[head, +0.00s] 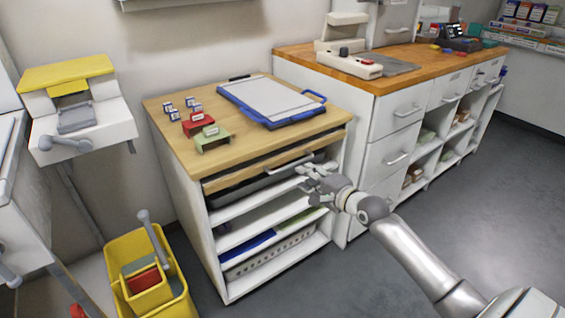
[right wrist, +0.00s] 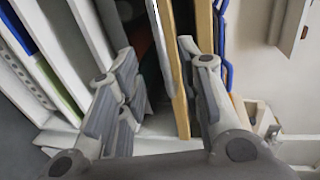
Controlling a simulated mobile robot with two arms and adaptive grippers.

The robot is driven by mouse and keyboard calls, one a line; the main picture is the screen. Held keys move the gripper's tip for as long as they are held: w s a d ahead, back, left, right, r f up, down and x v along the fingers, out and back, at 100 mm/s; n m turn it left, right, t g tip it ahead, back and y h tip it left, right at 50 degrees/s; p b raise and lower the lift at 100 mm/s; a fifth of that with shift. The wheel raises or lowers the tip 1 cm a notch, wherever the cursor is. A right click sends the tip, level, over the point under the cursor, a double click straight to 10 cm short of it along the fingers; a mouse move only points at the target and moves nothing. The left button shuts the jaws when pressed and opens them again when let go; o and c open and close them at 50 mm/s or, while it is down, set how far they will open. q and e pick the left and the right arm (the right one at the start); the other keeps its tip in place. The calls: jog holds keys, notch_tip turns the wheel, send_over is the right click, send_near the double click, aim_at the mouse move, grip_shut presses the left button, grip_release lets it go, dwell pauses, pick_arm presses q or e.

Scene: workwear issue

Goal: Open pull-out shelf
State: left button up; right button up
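The pull-out shelf (head: 235,180) shows in the head view as a wooden-edged board just under the wooden top of the white cabinet. It looks pushed in. Its metal bar handle (head: 292,164) runs along the front. My right gripper (head: 308,178) is in front of the right part of the shelf, close to the handle. In the right wrist view the gripper (right wrist: 158,62) is open. The handle (right wrist: 160,40) and the shelf's wooden edge (right wrist: 178,75) show between its fingers. I cannot tell whether a finger touches them. My left gripper is not in view.
A blue clipboard (head: 270,100) and small red and green stands (head: 200,124) lie on the cabinet top. Open shelves (head: 265,217) with a white basket are below. A drawer counter (head: 395,140) stands right, a yellow bin (head: 125,252) left. Grey floor is clear at the right.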

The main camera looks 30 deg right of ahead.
aim_at(290, 167)
pick_arm(q)
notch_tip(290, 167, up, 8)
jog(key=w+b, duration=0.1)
jog(key=b, duration=0.1)
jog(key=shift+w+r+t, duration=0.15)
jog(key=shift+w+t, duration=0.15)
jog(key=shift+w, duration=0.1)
pick_arm(e)
jog(key=shift+x, duration=4.85)
jog(key=shift+a, duration=0.1)
grip_shut()
